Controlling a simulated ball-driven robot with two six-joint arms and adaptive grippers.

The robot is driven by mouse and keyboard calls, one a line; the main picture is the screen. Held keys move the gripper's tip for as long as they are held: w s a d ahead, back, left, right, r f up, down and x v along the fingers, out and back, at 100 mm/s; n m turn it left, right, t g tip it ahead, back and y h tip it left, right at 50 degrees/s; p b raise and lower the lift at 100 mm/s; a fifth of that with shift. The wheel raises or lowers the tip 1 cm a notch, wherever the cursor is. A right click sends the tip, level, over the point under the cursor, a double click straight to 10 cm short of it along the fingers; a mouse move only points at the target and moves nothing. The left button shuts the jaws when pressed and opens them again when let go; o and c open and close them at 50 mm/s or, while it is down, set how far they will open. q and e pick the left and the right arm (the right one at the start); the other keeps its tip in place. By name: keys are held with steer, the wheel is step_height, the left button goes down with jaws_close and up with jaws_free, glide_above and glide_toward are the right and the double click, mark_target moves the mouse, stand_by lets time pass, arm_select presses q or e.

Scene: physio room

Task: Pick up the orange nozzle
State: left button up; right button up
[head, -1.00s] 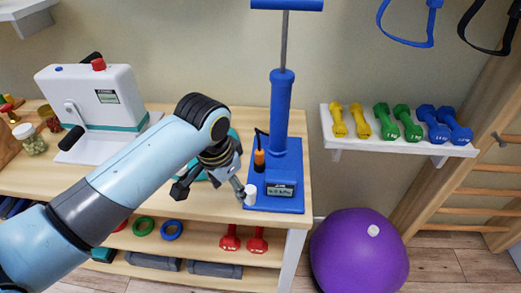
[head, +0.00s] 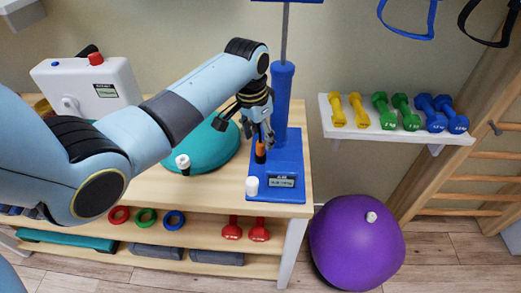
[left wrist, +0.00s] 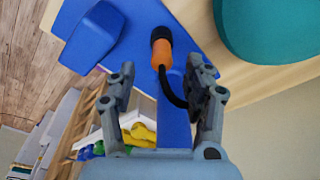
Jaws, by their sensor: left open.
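The orange nozzle (head: 260,149) stands upright on the blue pump base (head: 291,150), beside the pump's column (head: 282,95). In the left wrist view the nozzle (left wrist: 161,52) has a black end and a black hose that curves from it toward one finger. My left gripper (head: 259,138) is open just above and around the nozzle's upper side in the head view. In the left wrist view my left gripper (left wrist: 160,85) has its fingers apart, with the nozzle beyond the fingertips and between their lines; I see no contact. My right gripper is not in view.
A white cap (head: 252,186) stands at the pump base's front left. A white device (head: 88,85) stands farther left. A dumbbell shelf (head: 390,128) is at the right.

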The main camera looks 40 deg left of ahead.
mark_target(260, 142)
arm_select(q)
steer(key=f, duration=0.3)
steer(key=shift+w+f, duration=0.25)
steer(key=shift+f, duration=0.15)
jaws_close()
